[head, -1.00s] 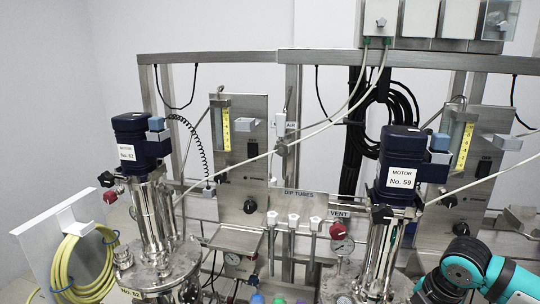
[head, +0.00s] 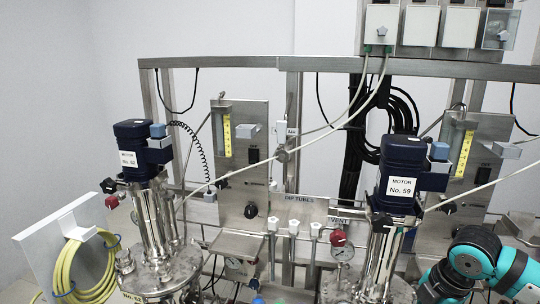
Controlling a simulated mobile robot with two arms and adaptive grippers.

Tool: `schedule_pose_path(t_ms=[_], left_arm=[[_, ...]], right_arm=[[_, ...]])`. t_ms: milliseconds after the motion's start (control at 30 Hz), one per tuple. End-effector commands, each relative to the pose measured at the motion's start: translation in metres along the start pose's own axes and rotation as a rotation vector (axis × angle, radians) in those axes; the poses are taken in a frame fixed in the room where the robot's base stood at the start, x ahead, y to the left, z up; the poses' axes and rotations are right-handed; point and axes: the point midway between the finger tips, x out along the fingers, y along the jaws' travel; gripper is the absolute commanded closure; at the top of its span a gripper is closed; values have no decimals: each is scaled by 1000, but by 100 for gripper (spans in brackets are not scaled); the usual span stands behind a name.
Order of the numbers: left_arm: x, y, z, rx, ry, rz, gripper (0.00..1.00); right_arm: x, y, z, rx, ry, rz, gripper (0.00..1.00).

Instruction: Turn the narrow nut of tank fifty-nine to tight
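Tank fifty-nine stands at the right, its dark blue motor (head: 402,176) labelled "MOTOR No. 59" on a shiny steel column (head: 381,262). The tank's lid is cut off by the bottom edge, and I cannot make out a narrow nut on it. A red-knobbed valve (head: 338,238) and a round gauge (head: 342,252) sit left of the column. My teal and black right arm comes in at the lower right, close to the tank; its gripper is not visible. My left arm and gripper are out of view.
A second tank with motor No. 62 (head: 130,160) stands at the left, beside a white bracket with a coiled yellow hose (head: 85,265). Dip tubes (head: 293,228) stand between the tanks. Steel panels and a frame (head: 230,62) rise behind; a pale cable crosses in front.

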Motion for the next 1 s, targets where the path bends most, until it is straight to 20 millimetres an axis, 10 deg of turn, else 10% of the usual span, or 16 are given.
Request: schedule_pose_path(t_ms=[567,1000], left_arm=[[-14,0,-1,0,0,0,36],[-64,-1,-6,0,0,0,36]], right_arm=[[-18,9,3,-59,7,-4,100],[-28,37,34,-697,145,-28,100]])
